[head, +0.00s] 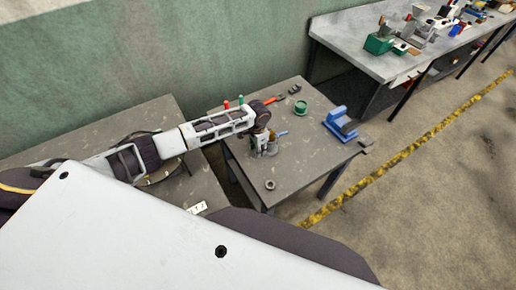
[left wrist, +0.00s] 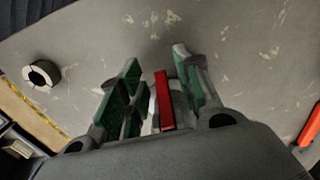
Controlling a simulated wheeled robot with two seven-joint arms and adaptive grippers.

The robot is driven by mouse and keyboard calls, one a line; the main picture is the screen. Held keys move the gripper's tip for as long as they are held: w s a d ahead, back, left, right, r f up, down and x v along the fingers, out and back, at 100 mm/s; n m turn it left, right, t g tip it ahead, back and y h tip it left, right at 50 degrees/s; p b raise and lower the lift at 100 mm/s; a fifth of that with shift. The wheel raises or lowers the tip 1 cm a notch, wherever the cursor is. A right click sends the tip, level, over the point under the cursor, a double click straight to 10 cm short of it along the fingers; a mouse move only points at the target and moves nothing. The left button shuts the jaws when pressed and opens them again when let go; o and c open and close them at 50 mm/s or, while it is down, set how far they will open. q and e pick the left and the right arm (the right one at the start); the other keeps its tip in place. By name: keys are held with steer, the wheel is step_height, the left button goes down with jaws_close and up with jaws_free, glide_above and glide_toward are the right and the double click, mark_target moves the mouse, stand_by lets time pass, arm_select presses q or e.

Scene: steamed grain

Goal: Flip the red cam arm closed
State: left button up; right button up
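The red cam arm shows in the left wrist view as a red bar (left wrist: 163,102) between the fingers of my left gripper (left wrist: 158,88). The green-padded fingers stand apart, with the bar nearer the right finger and a clear gap to the left one. I cannot tell whether the right finger touches it. In the head view my left gripper (head: 262,146) points down over the middle table, and I cannot make out the cam arm there. My right gripper is not in view.
The middle table (head: 300,160) also holds a small ring (head: 270,184), a green round part (head: 300,107), a blue vise-like tool (head: 341,124) and a red-handled tool (head: 272,99). The ring shows in the left wrist view (left wrist: 42,74) too. A cluttered bench (head: 350,40) stands behind.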

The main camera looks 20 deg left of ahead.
arm_select(q)
jaws_close()
steer(key=shift+w+d+f+t+h, duration=0.15)
steer(key=shift+t+h, duration=0.25)
steer(key=shift+t, duration=0.1)
stand_by(0.3)
jaws_free()
step_height(320, 180, up, 12)
steer(key=s+a, duration=0.1)
stand_by(0.9)
